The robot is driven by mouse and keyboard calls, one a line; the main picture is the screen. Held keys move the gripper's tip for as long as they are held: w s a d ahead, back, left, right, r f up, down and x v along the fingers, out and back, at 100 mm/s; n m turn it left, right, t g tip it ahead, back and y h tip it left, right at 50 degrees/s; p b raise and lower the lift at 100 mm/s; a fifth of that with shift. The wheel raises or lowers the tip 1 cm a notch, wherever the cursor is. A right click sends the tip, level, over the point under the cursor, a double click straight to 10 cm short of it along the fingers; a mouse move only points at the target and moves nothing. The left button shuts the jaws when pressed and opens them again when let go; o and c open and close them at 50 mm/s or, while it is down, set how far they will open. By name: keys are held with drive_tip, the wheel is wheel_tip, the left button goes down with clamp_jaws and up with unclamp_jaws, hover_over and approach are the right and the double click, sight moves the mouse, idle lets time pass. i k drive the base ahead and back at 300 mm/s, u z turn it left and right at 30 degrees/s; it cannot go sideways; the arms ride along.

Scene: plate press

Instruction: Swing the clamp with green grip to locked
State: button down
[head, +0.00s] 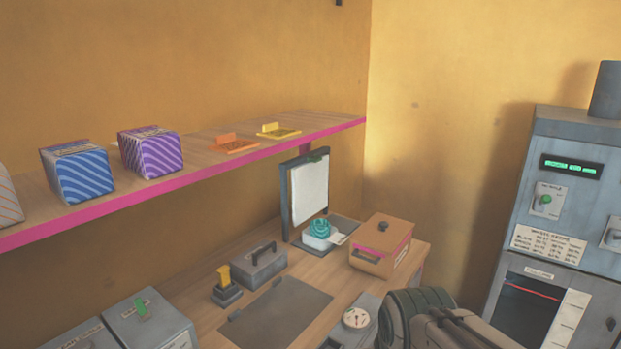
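A grey control machine (560,225) at the right has a small panel with a green knob (545,199). A green lever (141,311) stands on top of a grey box (153,326) at the lower left. I cannot tell for sure which of these, if either, is the clamp's green grip, or whether a clamp is locked. Part of my arm shows at the bottom right, in front of the table. My gripper's fingertips do not show.
A wooden shelf with a pink edge (215,174) holds striped boxes (152,153) and orange and yellow plates (279,131). The table below carries a dark mat (285,308), a clipboard stand (291,200), an orange lidded box (381,250) and a round gauge (356,319).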

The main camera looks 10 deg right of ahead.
sight(316, 158)
drive_tip(key=k, duration=1.3)
drive_tip(key=z, duration=0.75)
drive_tip(key=i, duration=1)
drive_tip(key=z, duration=0.75)
drive_tip(key=i, duration=1.45)
drive_tip(key=u, duration=1)
drive_tip(key=i, duration=0.85)
drive_tip(key=u, duration=1.25)
drive_tip(key=i, duration=0.25)
drive_tip(key=u, duration=0.05)
